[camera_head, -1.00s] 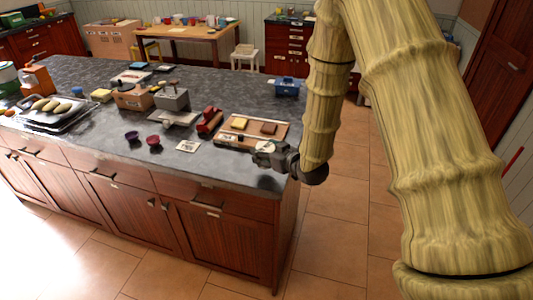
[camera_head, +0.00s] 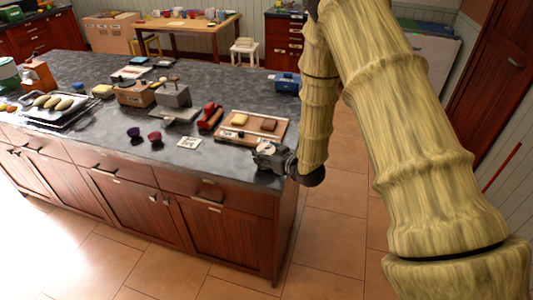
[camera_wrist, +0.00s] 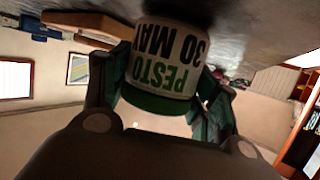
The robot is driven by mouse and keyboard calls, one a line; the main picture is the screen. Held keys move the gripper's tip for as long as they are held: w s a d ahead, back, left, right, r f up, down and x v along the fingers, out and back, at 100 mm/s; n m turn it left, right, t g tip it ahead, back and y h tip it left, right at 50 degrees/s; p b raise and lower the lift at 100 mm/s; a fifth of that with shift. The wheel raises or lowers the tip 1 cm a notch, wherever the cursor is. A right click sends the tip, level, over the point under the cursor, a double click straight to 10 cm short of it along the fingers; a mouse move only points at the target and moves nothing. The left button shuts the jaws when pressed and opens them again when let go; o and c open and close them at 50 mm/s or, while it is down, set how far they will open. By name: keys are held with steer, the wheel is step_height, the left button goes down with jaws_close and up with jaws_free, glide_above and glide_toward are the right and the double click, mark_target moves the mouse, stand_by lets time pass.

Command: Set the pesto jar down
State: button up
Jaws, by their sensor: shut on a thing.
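The pesto jar (camera_wrist: 165,62) has a white label with "PESTO" and "30 MAY" and a green band. It appears upside down in the wrist view, between the two fingers of my gripper (camera_wrist: 160,85), which is shut on it. In the head view my gripper (camera_head: 268,152) is at the near right corner of the island counter (camera_head: 235,165), and the jar is only a small pale patch there. The jar is at or very close to the grey countertop; I cannot tell whether it touches.
A wooden board (camera_head: 275,133) with a yellow and a brown block lies just behind my gripper. A small white card (camera_head: 189,142), a red object (camera_head: 211,116) and two small bowls (camera_head: 154,137) are to the left. A blue box (camera_head: 287,82) stands farther back.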

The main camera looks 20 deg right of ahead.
steer(key=shift+f, duration=0.15)
steer(key=o, duration=1.1)
